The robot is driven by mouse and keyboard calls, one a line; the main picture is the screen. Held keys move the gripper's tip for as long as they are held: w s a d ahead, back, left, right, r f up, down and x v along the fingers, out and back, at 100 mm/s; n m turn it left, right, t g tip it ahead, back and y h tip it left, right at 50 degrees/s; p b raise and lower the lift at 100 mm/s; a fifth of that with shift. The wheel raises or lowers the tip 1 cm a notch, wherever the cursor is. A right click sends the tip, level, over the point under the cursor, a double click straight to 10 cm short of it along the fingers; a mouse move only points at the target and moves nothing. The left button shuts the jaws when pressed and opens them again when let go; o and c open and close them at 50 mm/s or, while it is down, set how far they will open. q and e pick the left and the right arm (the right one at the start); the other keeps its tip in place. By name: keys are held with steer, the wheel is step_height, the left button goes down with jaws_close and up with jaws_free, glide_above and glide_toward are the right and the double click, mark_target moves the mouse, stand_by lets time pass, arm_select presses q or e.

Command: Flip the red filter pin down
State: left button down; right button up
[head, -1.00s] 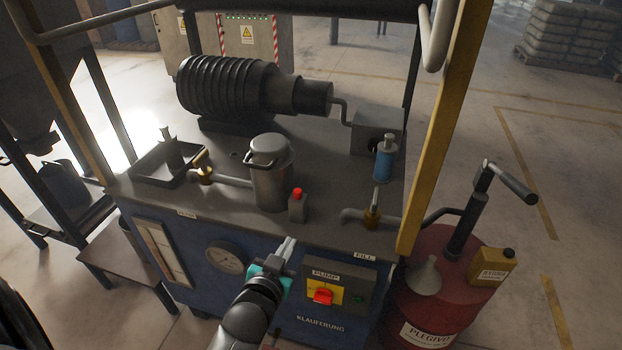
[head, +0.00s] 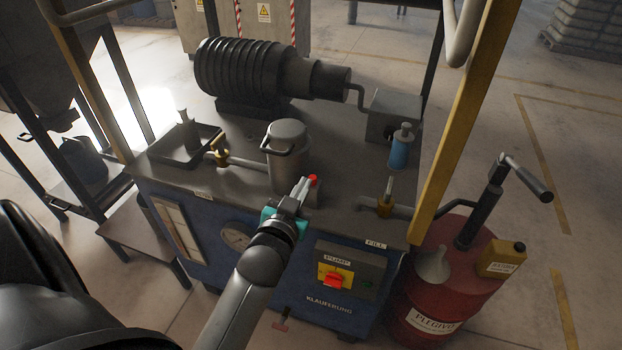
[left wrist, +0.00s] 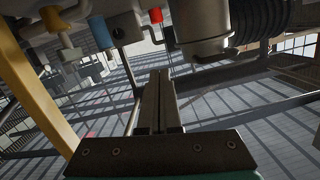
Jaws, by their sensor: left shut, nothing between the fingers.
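The red pin (head: 313,179) stands on a small grey block (head: 314,194) beside the metal filter canister (head: 288,160) on the bench top. My left gripper (head: 304,184) is shut and empty, its fingertips just left of and in front of the red pin in the head view. I cannot tell whether they touch it. My right gripper is not in view.
A brass valve (head: 386,204) and a blue cylinder (head: 399,152) are right of the canister. A tray (head: 165,153) lies on the left. A yellow post (head: 450,130) rises at the bench's right side. The pump panel (head: 350,270) is on the front, and a red drum (head: 455,265) stands right.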

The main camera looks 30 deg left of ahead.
arm_select(q)
steer(key=w+a+f+b, duration=0.2)
steer(key=w+a+f, duration=0.1)
steer(key=w+f, duration=0.2)
steer(key=shift+w, duration=1.25)
